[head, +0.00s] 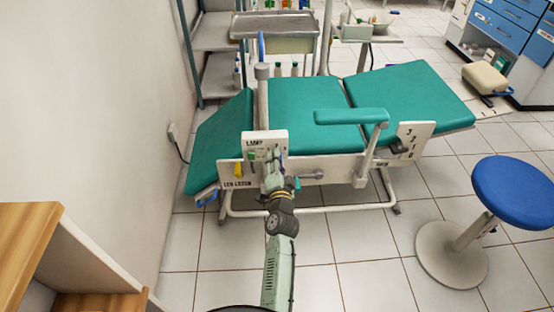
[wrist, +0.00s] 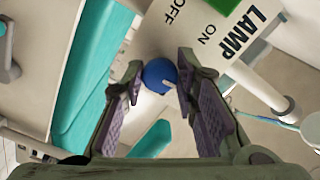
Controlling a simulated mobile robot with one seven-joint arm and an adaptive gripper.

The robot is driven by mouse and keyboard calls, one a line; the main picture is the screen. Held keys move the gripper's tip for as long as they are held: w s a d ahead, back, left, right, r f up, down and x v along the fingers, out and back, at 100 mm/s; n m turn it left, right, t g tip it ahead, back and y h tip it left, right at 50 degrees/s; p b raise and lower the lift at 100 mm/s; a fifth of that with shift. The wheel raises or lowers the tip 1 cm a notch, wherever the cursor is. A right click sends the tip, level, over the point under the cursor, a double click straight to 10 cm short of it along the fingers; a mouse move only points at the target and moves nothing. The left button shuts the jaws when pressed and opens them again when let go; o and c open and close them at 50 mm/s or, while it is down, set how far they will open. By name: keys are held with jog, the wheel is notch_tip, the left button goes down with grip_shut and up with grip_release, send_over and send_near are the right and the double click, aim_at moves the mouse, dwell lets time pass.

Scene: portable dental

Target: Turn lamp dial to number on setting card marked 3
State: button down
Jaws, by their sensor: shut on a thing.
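The white lamp panel (head: 263,138) stands on the near side of the green dental chair. In the wrist view, its face (wrist: 258,72) shows LAMP, ON and OFF beside a green part (wrist: 223,4). My gripper (head: 273,180) is at the panel's lower front in the head view. In the wrist view, my gripper (wrist: 160,77) is shut on a round blue knob (wrist: 160,75) between its fingertips. I cannot tell which number it points to. I cannot make out a setting card marked 3 in either view.
A plate with numbers 3, 2, 1 and a dark knob (head: 415,140) is on the chair's right side. A yellow lever (head: 239,170) is left of my gripper. A blue stool (head: 515,192) stands at right. A wooden shelf (head: 28,235) is at near left.

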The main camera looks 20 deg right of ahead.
jog(key=shift+w+r, duration=0.1)
jog(key=shift+r, duration=0.05)
dwell(0.4)
jog(key=c, duration=1.3)
grip_release()
jog(key=v, duration=0.7)
jog(key=shift+s+a, duration=0.1)
jog(key=shift+s, duration=0.2)
